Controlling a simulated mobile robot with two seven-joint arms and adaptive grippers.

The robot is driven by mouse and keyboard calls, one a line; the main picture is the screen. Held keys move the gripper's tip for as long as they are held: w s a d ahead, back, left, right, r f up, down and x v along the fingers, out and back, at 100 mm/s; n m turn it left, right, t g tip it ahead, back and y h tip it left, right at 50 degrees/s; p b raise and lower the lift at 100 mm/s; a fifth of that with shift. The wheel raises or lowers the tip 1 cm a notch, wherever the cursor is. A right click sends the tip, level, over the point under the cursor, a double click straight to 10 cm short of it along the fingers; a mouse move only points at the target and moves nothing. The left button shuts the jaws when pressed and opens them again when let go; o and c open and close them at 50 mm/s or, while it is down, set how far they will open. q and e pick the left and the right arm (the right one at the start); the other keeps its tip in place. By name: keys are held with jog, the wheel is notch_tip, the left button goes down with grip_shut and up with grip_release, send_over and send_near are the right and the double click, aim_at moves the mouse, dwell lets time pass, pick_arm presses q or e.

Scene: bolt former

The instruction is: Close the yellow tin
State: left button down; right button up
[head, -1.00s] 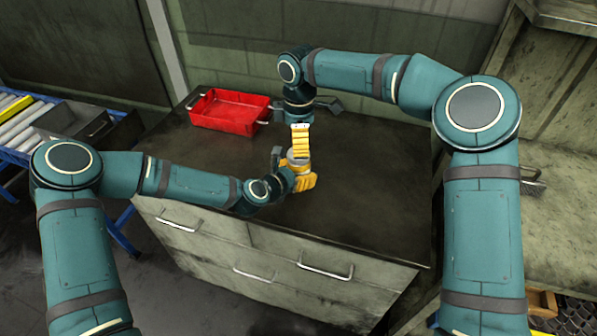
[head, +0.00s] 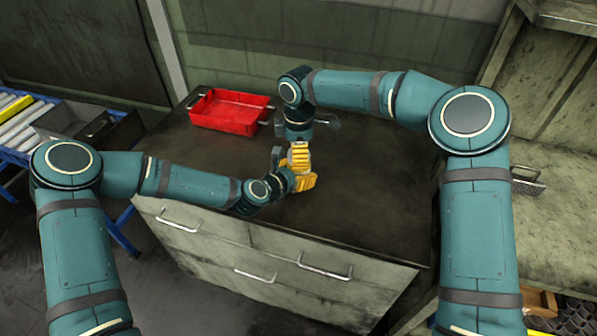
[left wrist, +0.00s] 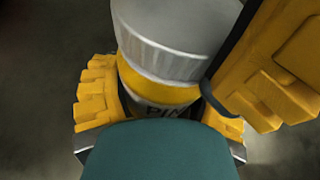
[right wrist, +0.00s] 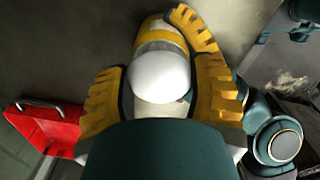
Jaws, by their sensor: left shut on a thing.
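The yellow tin (left wrist: 150,85) stands in my left gripper (left wrist: 165,105), whose yellow fingers are shut on its sides; dark lettering shows on its body. A silver-grey ribbed lid (left wrist: 180,55) sits at its top; I cannot tell how tight it is. My right gripper (right wrist: 158,58) is above the tin, its fingers on either side of the pale lid (right wrist: 160,78), with a small gap showing. In the head view, the right gripper (head: 299,158) hides most of the tin, just above the left gripper (head: 300,182).
A red tray (head: 230,112) lies at the back left of the dark worktop (head: 370,190). The worktop is clear to the right and in front. A roller conveyor with a grey bin (head: 70,135) stands at the left. A wall is behind.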

jog(key=shift+m, duration=1.7)
jog(key=o, duration=1.2)
jog(key=shift+o, duration=0.2)
jog(key=shift+r, duration=2.3)
jog(key=shift+o, duration=1.3)
